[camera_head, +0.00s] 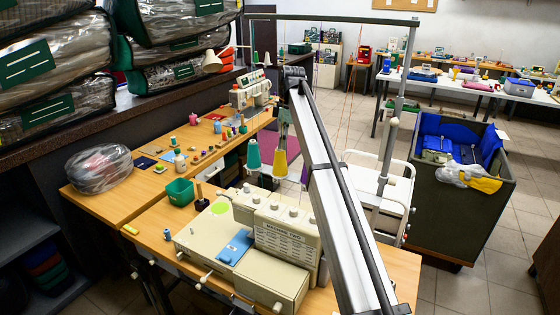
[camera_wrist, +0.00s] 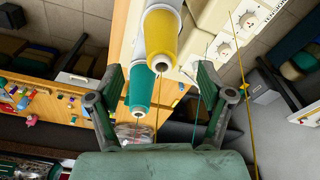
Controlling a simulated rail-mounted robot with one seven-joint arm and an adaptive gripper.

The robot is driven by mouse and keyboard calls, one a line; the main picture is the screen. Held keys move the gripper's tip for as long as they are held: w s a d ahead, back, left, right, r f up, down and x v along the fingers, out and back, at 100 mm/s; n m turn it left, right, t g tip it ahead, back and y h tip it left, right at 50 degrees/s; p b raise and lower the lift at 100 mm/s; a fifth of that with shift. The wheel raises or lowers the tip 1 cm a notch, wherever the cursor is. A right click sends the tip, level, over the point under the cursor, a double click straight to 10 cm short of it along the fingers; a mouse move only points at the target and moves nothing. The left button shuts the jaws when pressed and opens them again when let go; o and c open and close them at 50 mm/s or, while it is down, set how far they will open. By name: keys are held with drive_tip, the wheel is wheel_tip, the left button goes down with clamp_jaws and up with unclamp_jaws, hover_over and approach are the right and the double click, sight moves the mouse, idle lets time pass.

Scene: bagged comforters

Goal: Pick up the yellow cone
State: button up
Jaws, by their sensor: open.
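The yellow cone (camera_head: 280,164) stands in the head view behind the beige machine, just right of a teal cone (camera_head: 254,155). My gripper (camera_head: 283,128) is above the yellow cone, pointing down, partly hidden by my arm. In the wrist view the yellow cone (camera_wrist: 162,40) is upper centre, and the teal cone (camera_wrist: 141,92) is below it and slightly left. My gripper (camera_wrist: 160,72) is open there, with one finger on each side of the cones. I see no contact with the yellow cone; the exact gap cannot be told.
The beige machine (camera_head: 251,245) fills the front of the wooden table (camera_head: 130,198). Threads (camera_wrist: 244,87) run close by the right finger. A dark cart (camera_head: 455,218) stands right.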

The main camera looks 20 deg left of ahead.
sight(279, 157)
drive_tip(key=shift+s+a+f+p, duration=0.15)
drive_tip(key=shift+f+p, duration=0.4)
drive_tip(key=shift+f, duration=0.65)
drive_tip(key=shift+a+f+p, duration=0.3)
drive_tip(key=shift+f+p, duration=0.2)
drive_tip(key=shift+f, duration=0.7)
drive_tip(key=shift+s+a+f+p, duration=0.15)
drive_tip(key=shift+f+p, duration=0.4)
drive_tip(key=shift+f, duration=0.65)
drive_tip(key=c, duration=1.3)
